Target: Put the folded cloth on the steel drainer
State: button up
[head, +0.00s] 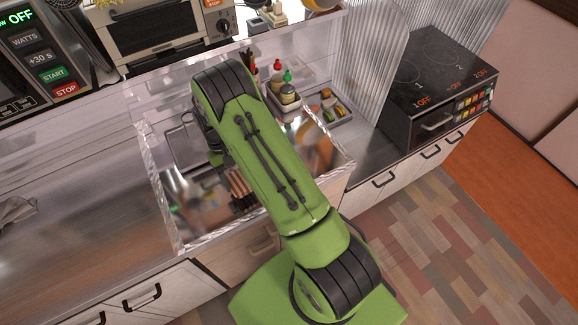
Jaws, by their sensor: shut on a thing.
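My gripper (226,171) is largely hidden behind my raised green arm; only a small part of the wrist end shows at the arm's left side. A striped red, white and dark folded cloth (240,187) shows just below it, partly covered by the arm. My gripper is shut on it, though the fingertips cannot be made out. The steel drainer (180,143) shows as a shiny metal tray inside the clear-walled enclosure, up and left of the cloth. The arm hides part of the tray. I cannot tell how high the cloth is.
Clear walls (160,205) surround the drainer area. Sauce bottles (287,92) and a small food tray (328,106) stand behind and right of my arm. A toaster oven (158,32) is at the back, a cooktop (440,70) at right. A grey crumpled cloth (14,212) lies far left.

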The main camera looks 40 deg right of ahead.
aim_at(111, 237)
jog(key=j+u, duration=0.1)
jog(key=j, duration=0.3)
jog(key=i+j+u, duration=0.15)
jog(key=j, duration=0.25)
jog(key=j+u, duration=0.1)
jog(key=j, duration=0.3)
jog(key=i+j+u, duration=0.1)
jog(key=j, duration=0.3)
jog(key=i+j+u, duration=0.1)
jog(key=j, duration=0.3)
jog(key=i+j+u, duration=0.15)
jog(key=j, duration=0.2)
jog(key=i+j+u, duration=0.1)
jog(key=j, duration=0.3)
jog(key=i, duration=0.05)
